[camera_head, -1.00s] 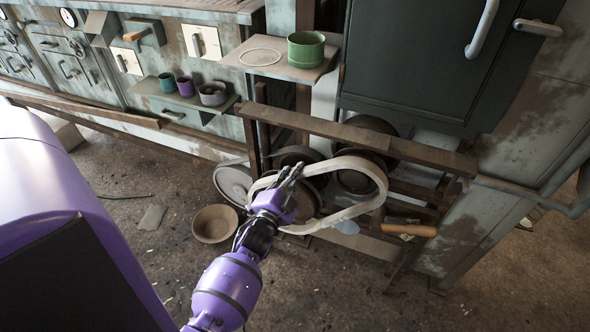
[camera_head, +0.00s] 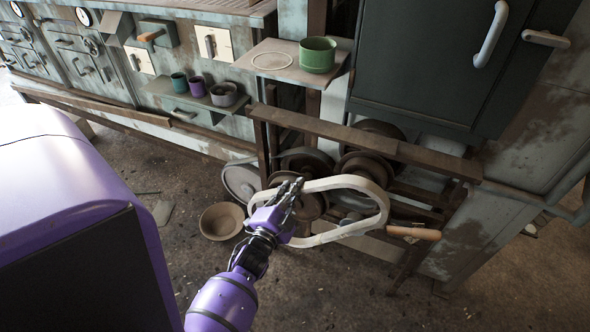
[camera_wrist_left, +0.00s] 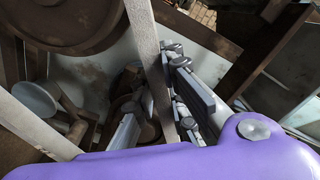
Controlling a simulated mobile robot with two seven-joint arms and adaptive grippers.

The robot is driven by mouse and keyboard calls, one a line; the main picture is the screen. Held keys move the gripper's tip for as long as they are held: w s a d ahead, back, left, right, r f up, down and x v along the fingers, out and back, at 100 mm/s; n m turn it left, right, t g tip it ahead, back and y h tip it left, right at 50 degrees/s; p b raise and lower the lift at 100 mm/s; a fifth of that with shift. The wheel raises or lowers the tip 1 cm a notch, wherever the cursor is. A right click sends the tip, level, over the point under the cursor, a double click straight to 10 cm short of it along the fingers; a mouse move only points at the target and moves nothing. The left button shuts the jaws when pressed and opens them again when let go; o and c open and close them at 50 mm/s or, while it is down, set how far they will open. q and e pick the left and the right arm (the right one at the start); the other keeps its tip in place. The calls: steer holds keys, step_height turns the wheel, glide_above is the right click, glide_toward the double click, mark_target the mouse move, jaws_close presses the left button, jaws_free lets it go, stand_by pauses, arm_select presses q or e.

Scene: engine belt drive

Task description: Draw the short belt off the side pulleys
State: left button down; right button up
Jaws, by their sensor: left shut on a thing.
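The short belt (camera_head: 352,183) is a pale, wide loop, held out in front of the frame with the pulleys. Brown round pulleys (camera_head: 366,168) show behind and above it, and another lies behind my left gripper. My left gripper (camera_head: 290,190) is shut on the belt's left part. In the left wrist view the belt (camera_wrist_left: 146,50) runs as a pale strip between the fingers (camera_wrist_left: 160,105), and a dark pulley (camera_wrist_left: 65,20) is at the upper left. The head view does not clearly show whether the belt touches any pulley. My right gripper is not in view.
A rusty rail (camera_head: 360,140) crosses above the pulleys. A wooden handle (camera_head: 414,233) sticks out near the belt's right end. A shelf (camera_head: 275,72) holds a green pot (camera_head: 318,54). A brown bowl (camera_head: 221,220) lies on the floor, which is mostly clear in front.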

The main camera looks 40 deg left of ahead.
arm_select(q)
steer(key=shift+s, duration=0.1)
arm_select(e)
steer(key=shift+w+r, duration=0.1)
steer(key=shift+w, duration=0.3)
arm_select(q)
steer(key=shift+s+d, duration=0.1)
steer(key=shift+s, duration=0.05)
steer(key=p+v, duration=0.1)
steer(key=v, duration=0.7)
steer(key=shift+s+p, duration=0.3)
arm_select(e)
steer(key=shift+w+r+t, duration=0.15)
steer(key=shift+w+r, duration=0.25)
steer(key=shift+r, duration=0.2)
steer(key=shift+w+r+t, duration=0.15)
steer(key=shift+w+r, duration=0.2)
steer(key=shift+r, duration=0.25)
